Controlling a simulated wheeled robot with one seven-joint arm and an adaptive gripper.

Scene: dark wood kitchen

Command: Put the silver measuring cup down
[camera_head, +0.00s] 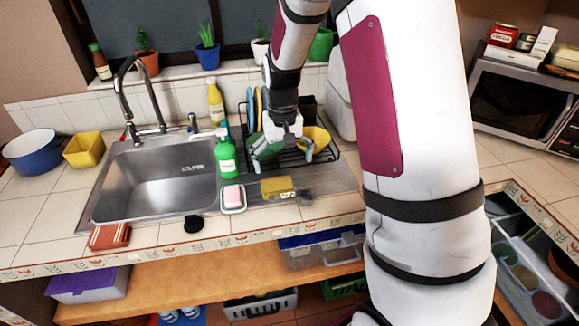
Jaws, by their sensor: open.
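My gripper (283,153) is open over the dish rack (322,157), pointing down, with its fingers spread. Nothing shows held between them. A green bowl (263,148) and a yellow bowl (319,138) are in the rack, close to the fingers on either side. A small grey item (307,193) lies on the drainboard in front of the rack, below and apart from my gripper. It may be the silver measuring cup, but it is too small to tell. No other silver cup can be made out.
A green soap bottle (226,158), a pink soap dish (233,197) and a yellow sponge (277,187) stand near the rack. The steel sink (160,178) is empty. Blue and yellow plates stand in the rack. My arm hides the counter to the right.

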